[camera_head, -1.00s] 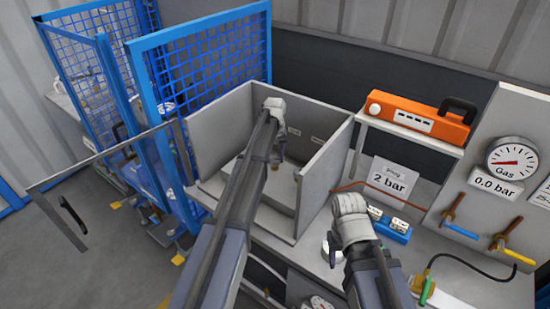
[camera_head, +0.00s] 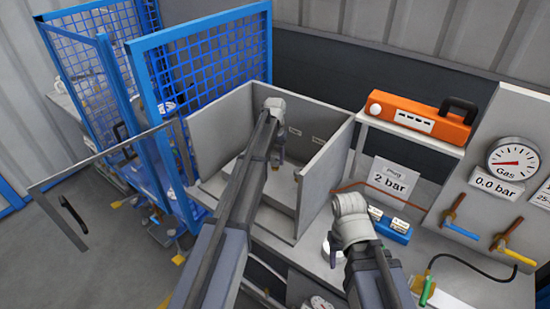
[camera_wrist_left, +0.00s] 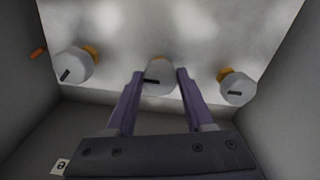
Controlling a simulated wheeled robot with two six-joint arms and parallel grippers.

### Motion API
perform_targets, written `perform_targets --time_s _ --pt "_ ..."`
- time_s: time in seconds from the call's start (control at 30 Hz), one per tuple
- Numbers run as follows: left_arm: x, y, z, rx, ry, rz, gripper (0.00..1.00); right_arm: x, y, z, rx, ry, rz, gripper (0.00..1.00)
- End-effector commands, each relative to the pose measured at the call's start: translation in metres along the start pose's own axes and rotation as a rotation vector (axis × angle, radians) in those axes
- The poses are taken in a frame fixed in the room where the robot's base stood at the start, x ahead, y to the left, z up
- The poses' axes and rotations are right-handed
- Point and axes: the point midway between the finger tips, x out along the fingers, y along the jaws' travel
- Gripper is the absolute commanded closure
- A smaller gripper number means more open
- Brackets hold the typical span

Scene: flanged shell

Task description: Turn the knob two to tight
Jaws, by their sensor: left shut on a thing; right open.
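Three grey-white round knobs with dark slot marks and orange-yellow parts behind them show in the left wrist view: a left knob (camera_wrist_left: 72,66), a middle knob (camera_wrist_left: 159,78) and a right knob (camera_wrist_left: 236,87). My left gripper (camera_wrist_left: 161,76) has its two purple fingers on either side of the middle knob and is shut on it. In the head view my left gripper (camera_head: 280,155) reaches down inside the open grey box (camera_head: 225,125); the knobs are mostly hidden there. My right gripper (camera_head: 352,222) is outside the box at the right; its fingers are hard to make out.
The box walls stand close around my left arm. To the right are a 2 bar sign (camera_head: 392,180), a blue block (camera_head: 392,228), a gas gauge (camera_head: 513,160) and valve levers (camera_head: 507,238). An orange case (camera_head: 418,118) lies on the shelf. A blue mesh cage (camera_head: 205,70) stands left.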

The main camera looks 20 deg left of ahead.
Motion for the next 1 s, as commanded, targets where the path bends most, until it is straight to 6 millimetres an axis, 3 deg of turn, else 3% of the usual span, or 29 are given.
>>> perform_targets --time_s 0.3,0.33,0.57,1.0 --pt "0.0000 0.0001 0.0002 0.004 -0.001 0.000 1.00 0.0000 0.0000 0.0000 0.000 0.000 0.000 0.50" --pt "0.0000 0.0001 0.0002 0.004 -0.001 0.000 0.44 0.0000 0.0000 0.0000 0.000 0.000 0.000 0.50" --pt "0.0000 0.0001 0.0001 0.002 0.000 0.000 0.18 0.0000 0.0000 0.0000 0.000 0.000 0.000 0.50" --pt "-0.0069 0.0000 0.0000 0.001 0.000 0.000 0.17 -0.0069 0.0007 0.0004 0.000 0.000 0.000 0.50"
